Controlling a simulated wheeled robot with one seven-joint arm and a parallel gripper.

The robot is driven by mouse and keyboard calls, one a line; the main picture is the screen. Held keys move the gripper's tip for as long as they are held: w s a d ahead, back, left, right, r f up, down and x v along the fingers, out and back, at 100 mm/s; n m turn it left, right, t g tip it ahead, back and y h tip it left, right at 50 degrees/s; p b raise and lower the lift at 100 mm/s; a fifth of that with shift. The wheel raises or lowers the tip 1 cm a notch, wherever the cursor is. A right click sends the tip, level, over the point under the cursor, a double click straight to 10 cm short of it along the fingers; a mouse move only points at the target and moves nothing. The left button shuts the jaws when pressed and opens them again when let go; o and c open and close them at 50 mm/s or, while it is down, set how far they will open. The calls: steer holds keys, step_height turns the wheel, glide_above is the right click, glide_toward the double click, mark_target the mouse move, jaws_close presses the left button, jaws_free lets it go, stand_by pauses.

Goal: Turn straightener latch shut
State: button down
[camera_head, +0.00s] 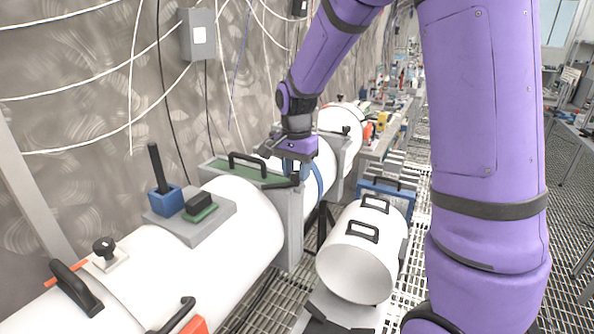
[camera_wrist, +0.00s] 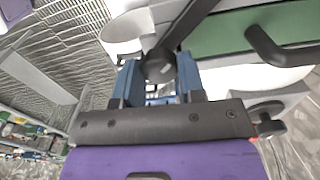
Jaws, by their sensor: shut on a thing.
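My gripper (camera_wrist: 160,82) has its blue fingers closed around a dark round knob, which I take to be the straightener latch (camera_wrist: 160,66). In the wrist view a dark bar runs from the knob up to the right. In the head view my gripper (camera_head: 292,172) reaches down beside the right end of a green-faced grey housing (camera_head: 247,175) with a black handle on top. A dark lever end (camera_head: 283,183) shows just below the gripper there. The fingers hide part of the latch. The green face (camera_wrist: 240,32) also shows at the wrist view's upper right.
White tube sections (camera_head: 215,235) line the wall. An open white cylinder (camera_head: 360,250) with black handles stands right of the housing. A blue block with a black lever (camera_head: 166,198) sits on the near tube. Metal grating (camera_head: 262,300) lies below.

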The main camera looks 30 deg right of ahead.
mark_target(296, 173)
steer(key=m, duration=0.4)
steer(key=shift+m, duration=2)
steer(key=c, duration=0.7)
jaws_free()
steer(key=shift+r, duration=0.15)
step_height(296, 173, up, 10)
steer(key=shift+r, duration=0.25)
